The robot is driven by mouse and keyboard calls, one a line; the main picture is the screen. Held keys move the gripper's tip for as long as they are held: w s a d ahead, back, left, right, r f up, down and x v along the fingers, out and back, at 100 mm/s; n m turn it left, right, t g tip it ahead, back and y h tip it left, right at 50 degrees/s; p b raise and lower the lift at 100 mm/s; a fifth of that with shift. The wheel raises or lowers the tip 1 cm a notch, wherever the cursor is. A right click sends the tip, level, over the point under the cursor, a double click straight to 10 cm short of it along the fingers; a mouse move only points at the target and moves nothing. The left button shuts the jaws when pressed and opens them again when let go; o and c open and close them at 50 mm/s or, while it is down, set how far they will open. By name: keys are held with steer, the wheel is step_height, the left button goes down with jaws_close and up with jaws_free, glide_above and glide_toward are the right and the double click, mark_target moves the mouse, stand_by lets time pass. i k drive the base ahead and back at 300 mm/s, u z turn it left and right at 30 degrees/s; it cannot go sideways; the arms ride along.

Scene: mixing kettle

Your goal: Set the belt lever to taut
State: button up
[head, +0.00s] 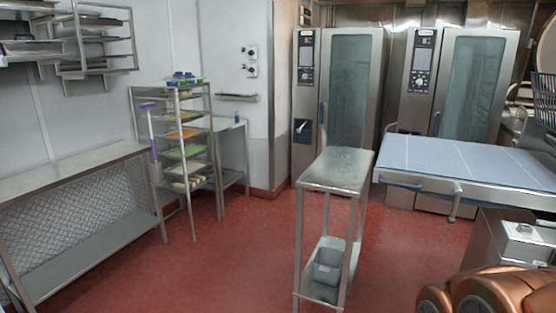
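A flat blue-grey belt bed (460,160) with thin white lines across it stands at the right, in front of the ovens. A bar-shaped handle (400,183) runs along its near left edge. A short grey lever-like piece (454,203) hangs down below its near edge. I cannot tell which of these is the belt lever, nor whether it is set to taut.
A narrow steel table (340,168) with a grey bin (328,266) on its lower shelf stands in the middle. A steel bench (75,172) and a tray rack (180,150) are at the left. Red floor (225,255) is clear between them. Two tall ovens (345,90) stand behind.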

mark_target(451, 219)
steer(key=z, duration=1.85)
steer(key=i, duration=0.35)
steer(key=u, duration=1.05)
